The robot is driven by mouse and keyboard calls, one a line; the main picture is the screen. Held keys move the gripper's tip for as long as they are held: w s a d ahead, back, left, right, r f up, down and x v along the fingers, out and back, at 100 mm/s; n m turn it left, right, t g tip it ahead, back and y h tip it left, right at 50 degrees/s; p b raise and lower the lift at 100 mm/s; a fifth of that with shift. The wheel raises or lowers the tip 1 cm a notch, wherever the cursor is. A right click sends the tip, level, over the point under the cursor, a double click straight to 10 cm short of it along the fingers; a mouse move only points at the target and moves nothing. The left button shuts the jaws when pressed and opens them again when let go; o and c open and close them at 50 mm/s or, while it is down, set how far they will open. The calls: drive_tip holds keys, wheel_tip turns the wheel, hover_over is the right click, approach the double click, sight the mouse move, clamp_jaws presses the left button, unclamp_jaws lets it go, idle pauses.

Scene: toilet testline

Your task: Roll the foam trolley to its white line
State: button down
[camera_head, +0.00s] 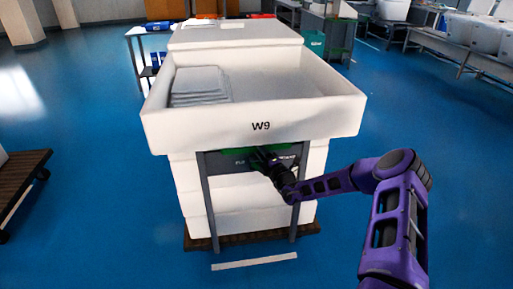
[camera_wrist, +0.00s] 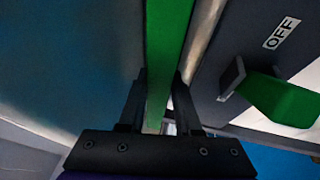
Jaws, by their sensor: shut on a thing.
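Straight ahead in the head view, tall white foam blocks (camera_head: 188,195) stand on a low brown wheeled-looking base (camera_head: 200,243), which I take as the foam trolley. A large white tub marked W9 (camera_head: 315,118) with stacked sheets is above them, and grey posts (camera_head: 211,215) stand in front. The white line (camera_head: 254,262) lies on the floor just in front of the base. My gripper (camera_head: 268,163) reaches in under the tub. In the wrist view my gripper (camera_wrist: 158,105) is shut on a green bar (camera_wrist: 168,45). Whether this bar belongs to the trolley is hidden.
Beside the bar, a grey panel with an OFF label (camera_wrist: 282,33) carries a second green lever (camera_wrist: 280,100). Another brown platform (camera_head: 22,185) stands at the left. Benches with white items (camera_head: 465,45) are at the back right. Blue floor is open on both sides.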

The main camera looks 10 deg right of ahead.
idle(0.8)
drive_tip(key=w+b, duration=0.1)
drive_tip(key=w, duration=0.4)
drive_tip(key=shift+w+b, duration=0.25)
drive_tip(key=shift+b, duration=0.05)
drive_tip(key=shift+w+f, duration=0.15)
drive_tip(key=shift+w, duration=0.15)
drive_tip(key=shift+s, duration=0.25)
drive_tip(key=c, duration=0.6)
unclamp_jaws()
drive_tip(key=shift+s, duration=0.1)
drive_tip(key=p+v, duration=0.1)
drive_tip(key=v, duration=1.6)
drive_tip(key=shift+s, duration=0.2)
